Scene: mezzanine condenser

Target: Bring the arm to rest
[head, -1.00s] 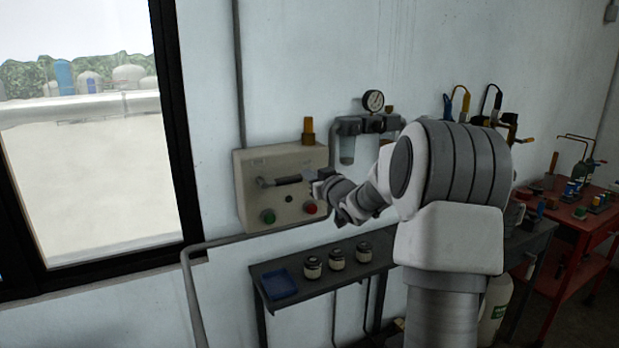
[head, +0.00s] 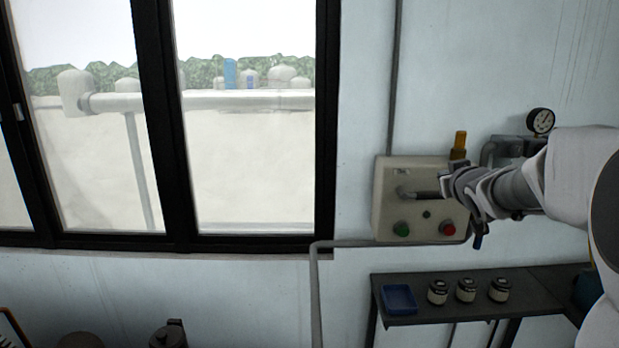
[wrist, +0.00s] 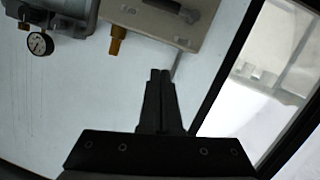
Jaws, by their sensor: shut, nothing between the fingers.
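My arm reaches in from the right edge of the head view. My gripper (head: 478,241) shows there as a small dark shape under the pale wrist, in front of the right side of the beige control box (head: 386,221). In the wrist view my gripper (wrist: 160,74) is shut and empty, its two dark fingers side by side. The control box (wrist: 150,24) shows beyond the fingertips, with a gap of wall visible around them. The box carries a grey lever handle (head: 418,194), a green button (head: 401,229) and a red button (head: 447,229). My wrist overlaps the box's right edge.
A pressure gauge (head: 540,121) and an amber fitting (head: 459,143) are near my arm. Below, a dark shelf (head: 415,317) bears a blue tray (head: 398,312) and jars (head: 466,290). A pipe (head: 316,290) runs along the wall. The black-framed window (head: 325,150) fills the left.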

